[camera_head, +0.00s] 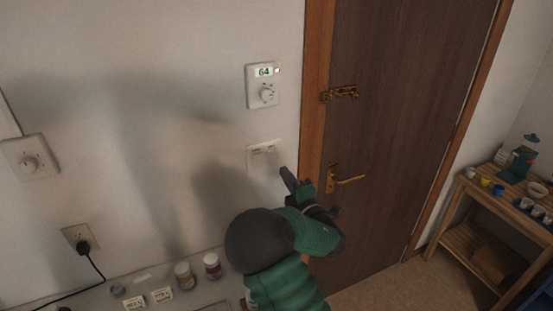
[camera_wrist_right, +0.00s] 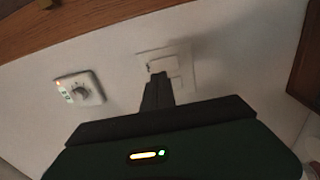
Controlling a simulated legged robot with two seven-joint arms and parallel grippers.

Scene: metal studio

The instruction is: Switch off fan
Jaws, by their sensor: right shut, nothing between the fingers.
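A white switch plate (camera_head: 264,156) is on the wall left of the door frame, below a thermostat. It also shows in the right wrist view (camera_wrist_right: 184,66), just beyond my fingertips. My right gripper (camera_head: 284,172) is shut and empty, with its tip close to the plate's lower right. In the right wrist view the shut fingers (camera_wrist_right: 158,78) overlap the plate's edge; I cannot tell whether they touch it. No fan is in view, and my left gripper is not in view.
A thermostat reading 64 (camera_head: 263,86) is above the switch plate. A brown door (camera_head: 400,110) has a brass handle (camera_head: 347,180). Several jars (camera_head: 212,266) stand on a ledge below. A plugged outlet (camera_head: 79,238) is lower left. A wooden shelf (camera_head: 470,240) is right.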

